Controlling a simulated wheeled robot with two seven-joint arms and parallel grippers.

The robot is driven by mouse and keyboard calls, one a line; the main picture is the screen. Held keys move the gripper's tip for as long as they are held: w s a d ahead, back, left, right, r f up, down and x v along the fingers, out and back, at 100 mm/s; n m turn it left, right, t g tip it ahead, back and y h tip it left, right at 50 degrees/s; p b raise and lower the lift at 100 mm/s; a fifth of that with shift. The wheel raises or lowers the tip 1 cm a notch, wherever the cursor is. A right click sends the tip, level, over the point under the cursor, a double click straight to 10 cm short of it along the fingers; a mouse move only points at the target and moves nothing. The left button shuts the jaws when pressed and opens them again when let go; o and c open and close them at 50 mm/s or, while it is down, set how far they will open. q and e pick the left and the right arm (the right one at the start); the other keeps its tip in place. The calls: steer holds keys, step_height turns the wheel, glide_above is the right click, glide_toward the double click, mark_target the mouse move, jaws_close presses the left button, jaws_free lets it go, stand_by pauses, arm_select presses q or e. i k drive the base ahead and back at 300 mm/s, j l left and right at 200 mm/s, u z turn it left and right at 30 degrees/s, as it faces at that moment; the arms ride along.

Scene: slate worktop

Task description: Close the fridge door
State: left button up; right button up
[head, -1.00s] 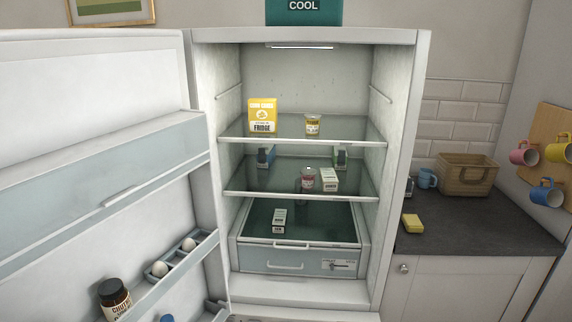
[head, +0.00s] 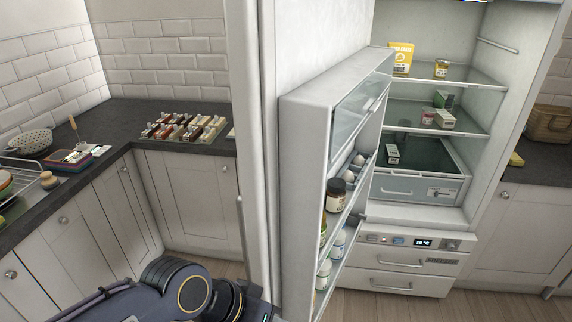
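The white fridge (head: 527,97) stands at the right of the head view with its inside showing. Its door (head: 306,132) stands open and swings out toward me, left of the opening. Jars, bottles and eggs sit in the door shelves, among them a dark jar (head: 336,194). A dark arm of mine comes in at the bottom left, and its front end lies low near the door's outer side. Its fingers are below the picture edge, so I cannot see whether they touch the door. My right gripper is not in view.
Inside the fridge, a yellow carton (head: 401,58) and small packs stand on glass shelves. A slate worktop (head: 112,131) with spice jars, a colander (head: 30,142) and a dish rack runs along the left. Floor (head: 215,272) shows between the cabinets and the door.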

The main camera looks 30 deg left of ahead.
mark_target(291, 63)
steer(key=j+z, duration=0.2)
steer(key=j, duration=1.55)
steer(key=k+j, duration=0.4)
steer(key=j, duration=0.2)
steer(key=k+u, duration=0.1)
steer(key=u, duration=0.3)
steer(key=k+j+u, duration=0.1)
steer(key=u, duration=0.35)
